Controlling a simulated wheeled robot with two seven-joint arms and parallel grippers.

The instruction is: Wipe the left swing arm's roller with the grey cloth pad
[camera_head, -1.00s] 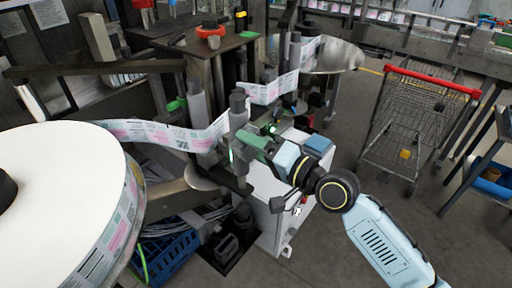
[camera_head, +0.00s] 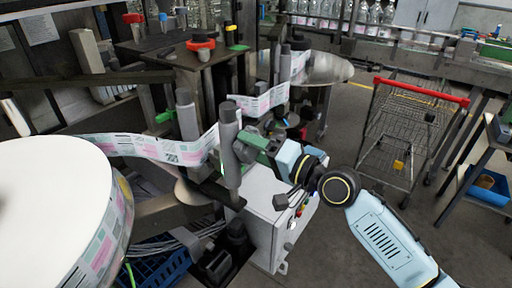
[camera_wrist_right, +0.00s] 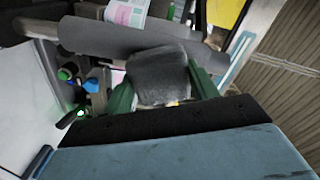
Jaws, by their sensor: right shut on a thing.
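The swing arm's roller (camera_head: 229,155) is an upright grey cylinder beside the printed label web, left of centre in the head view. It crosses the top of the right wrist view as a long grey cylinder (camera_wrist_right: 105,38). My right gripper (camera_head: 250,147) is at the roller's right side, its green fingers shut on the grey cloth pad (camera_wrist_right: 160,75). The pad's far edge overlaps the roller in the wrist view and looks to be against it; firm contact cannot be told. In the head view the pad is small and hard to separate from the roller. My left gripper is not in view.
A large white label reel (camera_head: 50,205) fills the lower left. The label web (camera_head: 150,148) runs from it to the rollers. A pale control box (camera_head: 275,225) stands below my right gripper. A red-handled cart (camera_head: 405,130) stands on the floor at the right.

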